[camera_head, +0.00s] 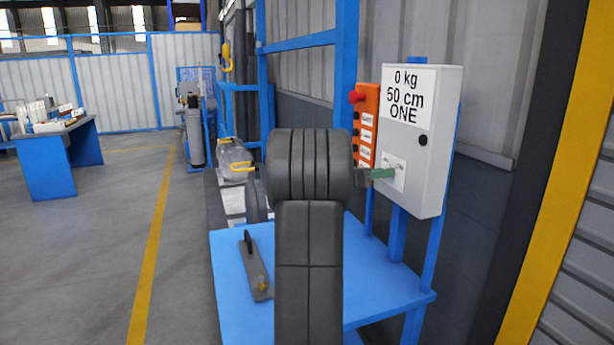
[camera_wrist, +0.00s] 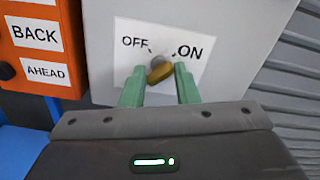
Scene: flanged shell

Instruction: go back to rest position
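My gripper (camera_wrist: 160,82) has two green fingers that stand apart on either side of a brass-coloured knob (camera_wrist: 159,73) in the wrist view. A gap shows between the knob and each finger. The knob sits on a white plate (camera_wrist: 128,58) marked OFF and ON, and its tip points down and slightly left. In the head view my gripper (camera_head: 382,173) reaches the front of the grey control box (camera_head: 437,165), and my dark arm hides much of the middle. The knob is not clear in the head view.
An orange button panel (camera_head: 366,125) with a red button is left of the box. A blue table (camera_head: 385,285) below carries a grey tool (camera_head: 256,268). A grey wall and a yellow post (camera_head: 550,185) are at right. Open floor lies left; a blue desk (camera_head: 46,166) stands farther back.

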